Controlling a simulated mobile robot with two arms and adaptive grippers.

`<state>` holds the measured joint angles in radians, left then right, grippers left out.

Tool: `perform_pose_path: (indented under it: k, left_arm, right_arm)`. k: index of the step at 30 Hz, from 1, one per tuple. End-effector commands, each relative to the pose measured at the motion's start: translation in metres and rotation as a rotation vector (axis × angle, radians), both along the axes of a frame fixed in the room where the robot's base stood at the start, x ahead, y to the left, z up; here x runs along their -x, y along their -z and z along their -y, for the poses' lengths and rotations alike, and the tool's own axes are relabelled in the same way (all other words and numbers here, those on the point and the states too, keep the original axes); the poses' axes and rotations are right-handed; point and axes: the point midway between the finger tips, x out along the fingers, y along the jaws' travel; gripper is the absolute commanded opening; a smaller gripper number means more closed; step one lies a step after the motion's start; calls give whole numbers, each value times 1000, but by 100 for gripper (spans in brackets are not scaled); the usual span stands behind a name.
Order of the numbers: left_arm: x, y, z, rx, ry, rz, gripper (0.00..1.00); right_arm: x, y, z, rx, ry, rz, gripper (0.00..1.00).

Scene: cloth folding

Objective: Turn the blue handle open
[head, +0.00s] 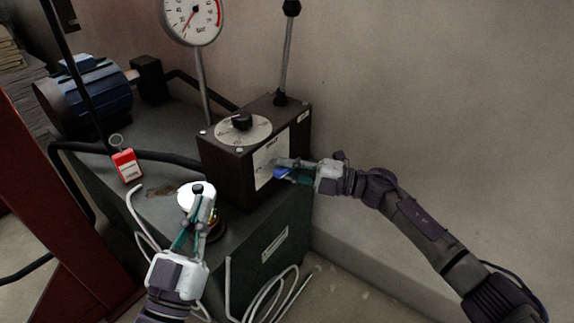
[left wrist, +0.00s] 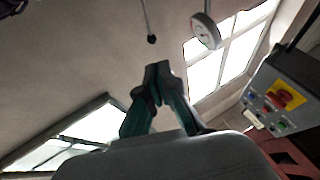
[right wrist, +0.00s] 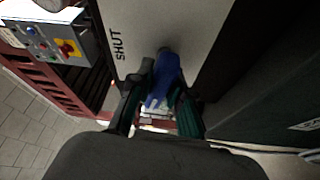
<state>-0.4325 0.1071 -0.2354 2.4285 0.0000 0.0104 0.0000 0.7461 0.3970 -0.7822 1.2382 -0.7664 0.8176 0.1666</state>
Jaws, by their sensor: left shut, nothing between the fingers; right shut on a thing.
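The blue handle (head: 284,173) is on the front plate of a dark box (head: 228,160) in the head view. In the right wrist view the blue handle (right wrist: 166,82) lies between the fingers of my right gripper (right wrist: 160,105), which is shut on it. The light plate (right wrist: 150,30) behind it carries the word SHUT. My right gripper also shows in the head view (head: 300,170), reaching in from the right. My left gripper (head: 188,232) is shut and empty in front of the box; its closed fingertips (left wrist: 155,72) show in the left wrist view.
A round gauge (head: 192,18) and an upright lever (head: 287,50) rise near the box. A white-topped round part (head: 196,197) stands close to my left gripper. A blue motor (head: 92,92) and a red tag (head: 126,166) are at left. Pale hoses (head: 268,300) lie on the floor.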

Motion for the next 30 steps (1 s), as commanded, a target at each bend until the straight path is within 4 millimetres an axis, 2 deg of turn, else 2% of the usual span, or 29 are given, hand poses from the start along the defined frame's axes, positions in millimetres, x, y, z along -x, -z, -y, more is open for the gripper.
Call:
perform_pose_path:
  k: [12,28,29,30]
  left_arm:
    - [-9,28,-2,-48,-10,-174,0]
    - [-10,33,-2,-54,-12,-197,0]
    - [-10,33,-3,-54,-12,-197,0]
    - [-10,33,-3,-54,-12,-197,0]
  right_arm:
    - [0,1,0,108,0,144,0]
    - [1,2,0,121,-1,163,0]
    - [1,2,0,121,-1,163,20]
    - [1,2,0,121,-1,163,26]
